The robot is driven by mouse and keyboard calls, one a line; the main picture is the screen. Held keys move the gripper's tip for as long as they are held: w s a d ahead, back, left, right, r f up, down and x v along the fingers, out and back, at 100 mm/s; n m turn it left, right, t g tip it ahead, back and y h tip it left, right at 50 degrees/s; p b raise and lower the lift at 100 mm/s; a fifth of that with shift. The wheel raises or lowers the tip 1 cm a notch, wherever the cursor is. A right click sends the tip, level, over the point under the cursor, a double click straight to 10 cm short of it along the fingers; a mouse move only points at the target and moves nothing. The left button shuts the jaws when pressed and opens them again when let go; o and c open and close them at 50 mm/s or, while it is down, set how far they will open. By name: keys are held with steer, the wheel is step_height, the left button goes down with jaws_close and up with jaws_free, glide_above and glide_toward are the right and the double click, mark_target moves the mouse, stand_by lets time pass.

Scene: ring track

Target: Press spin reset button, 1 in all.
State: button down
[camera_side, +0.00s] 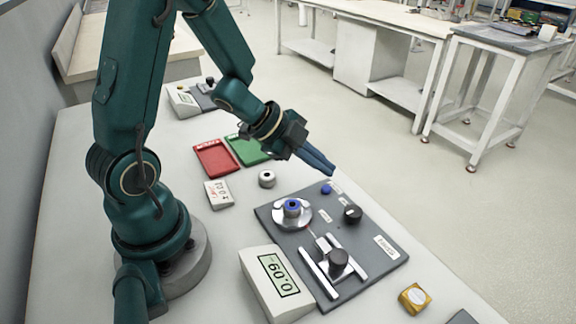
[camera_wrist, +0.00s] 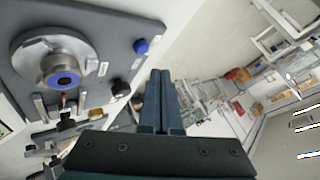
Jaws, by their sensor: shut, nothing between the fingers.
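A small blue button (camera_side: 326,189) sits near the far edge of the dark grey panel (camera_side: 375,280). It also shows in the wrist view (camera_wrist: 141,46), at the panel's edge. I cannot read the label beside it. My gripper (camera_side: 333,173) is shut and empty. In the side view its fingertips appear just above the blue button; I cannot tell whether they touch it. In the wrist view the shut fingers (camera_wrist: 160,76) point past the panel's edge, to the right of and below the button.
The panel carries a round metal spindle with a blue-rimmed ring (camera_side: 292,207), a black knob (camera_side: 352,214) and a slide with a dark knob (camera_side: 339,262). A display box (camera_side: 275,287) stands beside it.

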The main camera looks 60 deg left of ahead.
steer(key=shift+f, duration=0.85)
steer(key=shift+f, duration=0.1)
stand_by(1.5)
steer(key=shift+f, duration=0.3)
steer(key=shift+f, duration=0.55)
stand_by(0.5)
steer(key=shift+r, duration=1)
steer(key=shift+r, duration=0.1)
steer(key=shift+r, duration=2.4)
